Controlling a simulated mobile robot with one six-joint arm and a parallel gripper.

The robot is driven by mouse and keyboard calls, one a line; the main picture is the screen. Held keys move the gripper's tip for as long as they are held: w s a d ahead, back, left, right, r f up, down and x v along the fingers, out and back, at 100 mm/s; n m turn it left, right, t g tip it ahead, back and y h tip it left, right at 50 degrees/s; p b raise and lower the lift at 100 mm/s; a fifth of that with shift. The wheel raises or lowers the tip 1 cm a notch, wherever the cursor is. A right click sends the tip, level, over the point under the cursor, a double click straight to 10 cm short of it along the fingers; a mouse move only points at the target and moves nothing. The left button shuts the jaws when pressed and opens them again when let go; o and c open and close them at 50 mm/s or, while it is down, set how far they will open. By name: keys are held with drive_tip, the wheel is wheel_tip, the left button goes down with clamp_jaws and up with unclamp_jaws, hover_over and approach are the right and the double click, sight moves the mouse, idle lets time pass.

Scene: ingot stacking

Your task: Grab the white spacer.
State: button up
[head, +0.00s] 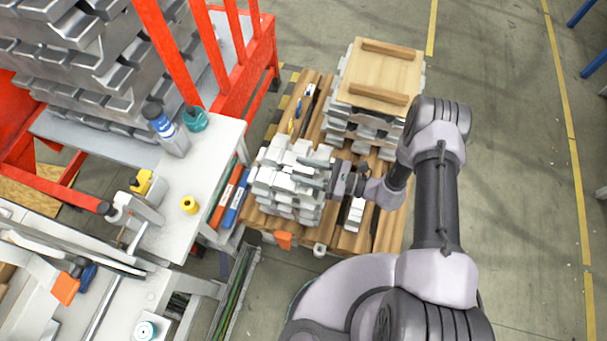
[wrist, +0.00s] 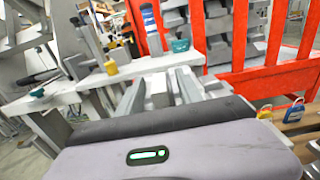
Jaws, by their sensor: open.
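My gripper (head: 314,176) is open at the right side of a stack of pale silver ingots (head: 272,180) on the wooden pallet. Its fingers point left over the stack in the head view. In the wrist view the two grey fingers (wrist: 158,84) stand apart, with a whitish block surface between and beyond them. I cannot tell whether that surface is the white spacer or an ingot. No separate white spacer can be made out for sure in either view. The gripper hides part of the stack's right side.
A second stack with a wooden board (head: 378,72) on top stands at the back of the pallet (head: 378,236). A white table (head: 218,155) with a bottle (head: 168,135), teal item (head: 195,119) and yellow item (head: 190,205) is left. A red rack (head: 258,58) stands behind.

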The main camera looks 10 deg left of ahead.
clamp_jaws()
